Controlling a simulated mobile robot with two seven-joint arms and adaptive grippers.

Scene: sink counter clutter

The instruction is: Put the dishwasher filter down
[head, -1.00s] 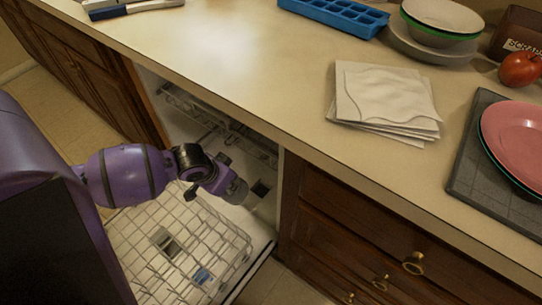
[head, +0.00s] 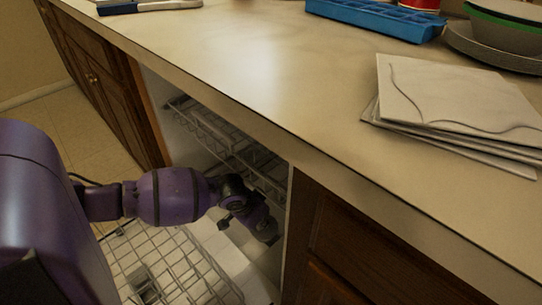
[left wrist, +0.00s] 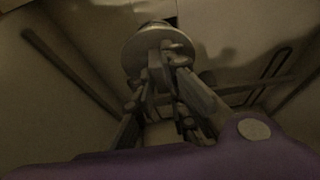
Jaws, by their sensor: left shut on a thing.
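My left gripper (head: 262,222) reaches inside the open dishwasher, below the counter edge and over the inner end of the pulled-out lower rack. In the left wrist view my left gripper (left wrist: 165,65) is shut on the dishwasher filter (left wrist: 150,40), a pale round piece at the fingertips. The filter is hard to make out in the head view, being small and in shadow. Whether its far end touches the dishwasher floor cannot be told. My right gripper is not in view.
The wire lower rack (head: 165,262) is pulled out beneath my left arm, and an upper rack (head: 225,140) hangs inside. The counter (head: 255,75) edge runs above the gripper. On top are a blue ice tray (head: 375,20), stacked napkins (head: 455,100) and stacked bowls (head: 505,35).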

